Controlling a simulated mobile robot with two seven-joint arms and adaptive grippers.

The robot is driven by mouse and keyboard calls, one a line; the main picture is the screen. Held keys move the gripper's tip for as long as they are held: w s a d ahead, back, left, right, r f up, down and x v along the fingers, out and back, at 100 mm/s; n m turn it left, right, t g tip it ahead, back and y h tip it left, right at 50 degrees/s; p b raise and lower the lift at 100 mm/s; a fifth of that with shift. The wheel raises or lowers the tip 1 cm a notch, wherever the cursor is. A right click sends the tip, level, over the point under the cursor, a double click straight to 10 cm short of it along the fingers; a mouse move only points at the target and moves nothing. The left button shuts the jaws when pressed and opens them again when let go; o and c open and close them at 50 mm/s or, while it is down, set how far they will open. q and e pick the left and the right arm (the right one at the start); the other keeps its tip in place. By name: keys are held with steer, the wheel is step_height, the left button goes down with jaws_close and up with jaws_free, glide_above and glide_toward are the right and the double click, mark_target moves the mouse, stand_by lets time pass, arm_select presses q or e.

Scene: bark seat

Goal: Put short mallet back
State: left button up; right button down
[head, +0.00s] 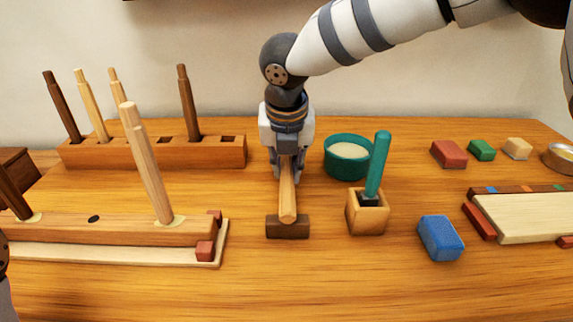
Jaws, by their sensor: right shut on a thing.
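A mallet with a pale wooden handle (287,203) and a dark brown block head (287,230) is in the middle of the head view. My right gripper (287,165) points down and is shut on the handle's far end. The head is at the near end, low over or on the table; I cannot tell if it touches. A wooden rack (75,154) stands at the back left with several handles upright in it and empty square slots. My left gripper's fingers are not visible.
A long wooden block (120,230) with tilted sticks lies front left. A green bowl (347,158) and a small wooden box (367,214) with a green-handled tool (378,165) stand right of the mallet. A blue block (440,238) lies farther right. The front middle table is clear.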

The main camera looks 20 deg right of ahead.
steer(key=shift+f, duration=0.25)
steer(key=c, duration=1.4)
jaws_free()
steer(key=v, duration=1.2)
